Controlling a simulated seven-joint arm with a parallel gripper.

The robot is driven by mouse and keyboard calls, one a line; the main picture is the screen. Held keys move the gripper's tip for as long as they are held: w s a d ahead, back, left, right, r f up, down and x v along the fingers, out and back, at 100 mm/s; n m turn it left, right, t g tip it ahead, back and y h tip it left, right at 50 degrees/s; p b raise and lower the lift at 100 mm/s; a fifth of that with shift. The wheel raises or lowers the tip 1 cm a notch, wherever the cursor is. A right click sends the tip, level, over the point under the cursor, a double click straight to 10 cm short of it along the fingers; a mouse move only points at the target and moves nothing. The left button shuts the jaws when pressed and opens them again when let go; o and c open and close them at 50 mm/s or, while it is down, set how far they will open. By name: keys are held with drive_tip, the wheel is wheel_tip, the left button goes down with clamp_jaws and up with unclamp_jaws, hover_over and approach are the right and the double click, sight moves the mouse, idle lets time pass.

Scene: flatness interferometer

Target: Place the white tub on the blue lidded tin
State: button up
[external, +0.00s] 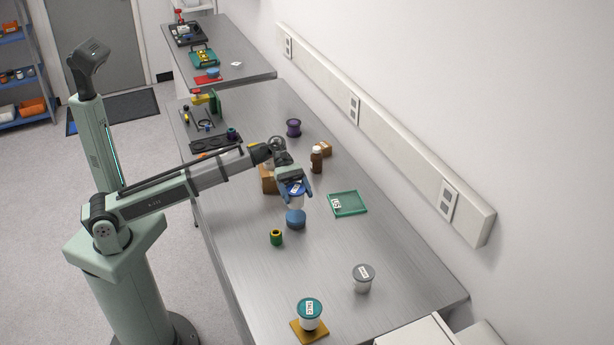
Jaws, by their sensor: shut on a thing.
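My gripper (296,194) is over the middle of the steel bench, pointing down, with its blue fingers shut on the white tub (296,203). The tub's upper part is partly hidden by the fingers; a small white label shows near its top. The blue lidded tin (296,220) stands on the bench directly below the tub in the picture. The tub's bottom appears at or just above the tin's lid; I cannot tell whether they touch.
A green-and-yellow spool (276,238) stands close in front of the tin. A cardboard box (268,181) and brown bottle (316,158) are behind. A green tray (348,204) lies right. A grey-lidded tub (363,280) and teal-lidded tub (310,317) stand nearer the front.

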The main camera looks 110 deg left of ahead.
sight(297, 204)
drive_tip(key=shift+f, duration=2.6)
drive_tip(key=shift+f, duration=0.1)
drive_tip(key=o, duration=1)
drive_tip(key=v, duration=0.3)
drive_tip(key=shift+a, duration=0.1)
drive_tip(key=shift+r, duration=3.65)
